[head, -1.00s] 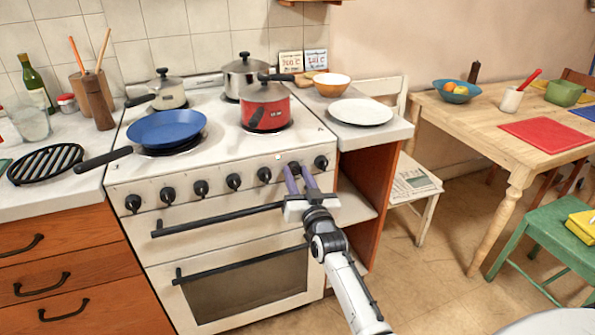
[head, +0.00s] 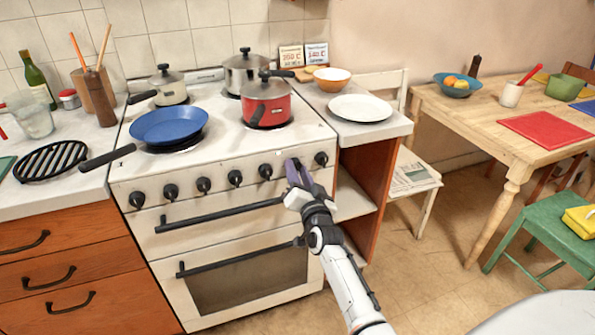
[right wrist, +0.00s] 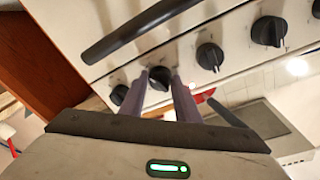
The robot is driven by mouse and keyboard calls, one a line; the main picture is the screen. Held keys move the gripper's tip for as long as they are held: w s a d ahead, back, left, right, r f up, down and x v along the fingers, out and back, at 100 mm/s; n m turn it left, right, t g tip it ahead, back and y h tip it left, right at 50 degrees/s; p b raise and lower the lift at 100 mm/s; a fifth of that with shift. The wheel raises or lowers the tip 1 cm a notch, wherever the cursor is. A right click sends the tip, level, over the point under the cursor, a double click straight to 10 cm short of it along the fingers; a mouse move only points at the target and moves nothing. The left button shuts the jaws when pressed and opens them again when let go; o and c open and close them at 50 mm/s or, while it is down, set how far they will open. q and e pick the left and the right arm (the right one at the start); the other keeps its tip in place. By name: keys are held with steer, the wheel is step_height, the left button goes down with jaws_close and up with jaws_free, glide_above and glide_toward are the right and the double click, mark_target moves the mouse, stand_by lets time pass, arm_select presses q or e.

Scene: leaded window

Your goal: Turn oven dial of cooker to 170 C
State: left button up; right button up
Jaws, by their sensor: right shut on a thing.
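The white cooker (head: 220,215) stands at the left centre with a row of black dials along its front. My right gripper (head: 296,164) is at this row, its purple fingers shut on the second dial from the right end. In the right wrist view the fingers (right wrist: 160,76) sit on either side of that dial (right wrist: 159,77). The dial is hidden by the fingers in the head view. The rightmost dial (head: 321,158) is free beside the gripper. Dial markings are too small to read. My left gripper is not in view.
Below the dials are a black handle bar (head: 220,215) and the oven door (head: 250,283). A blue pan (head: 168,125) and a red pot (head: 267,100) stand on top. Two cards with temperatures (head: 303,56) lean at the back wall. A shelf unit (head: 372,190) adjoins on the right.

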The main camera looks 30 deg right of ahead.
steer(key=o, duration=1)
steer(key=shift+a, duration=0.1)
step_height(320, 180, up, 10)
steer(key=shift+p, duration=0.85)
